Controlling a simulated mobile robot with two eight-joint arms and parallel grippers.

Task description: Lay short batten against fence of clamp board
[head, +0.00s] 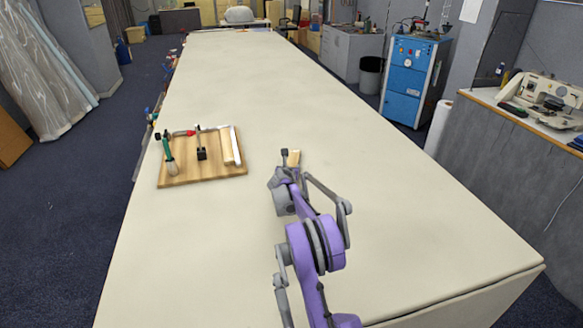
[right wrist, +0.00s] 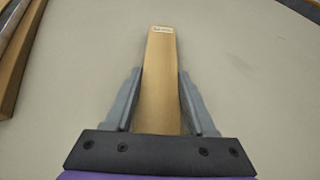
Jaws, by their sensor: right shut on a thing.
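The short batten (right wrist: 161,75) is a pale wooden bar with a small white label at its far end. My right gripper (right wrist: 159,82) is shut on it, one finger along each side. In the head view the batten (head: 295,156) shows beyond my right gripper (head: 289,160), partly hidden by it. I cannot tell whether it touches the table. The clamp board (head: 200,178) lies to the left of the gripper, apart from the batten. A light wooden strip (head: 226,147) and a white strip (head: 236,145) run along its right side; I cannot tell which is the fence. My left gripper is out of view.
The board carries a green-handled clamp (head: 168,150) and a black clamp (head: 201,151) near its middle. The long cloth table (head: 300,90) is clear between board and gripper and beyond them. Small items line its left edge. A bench with a sewing machine (head: 545,92) stands at right.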

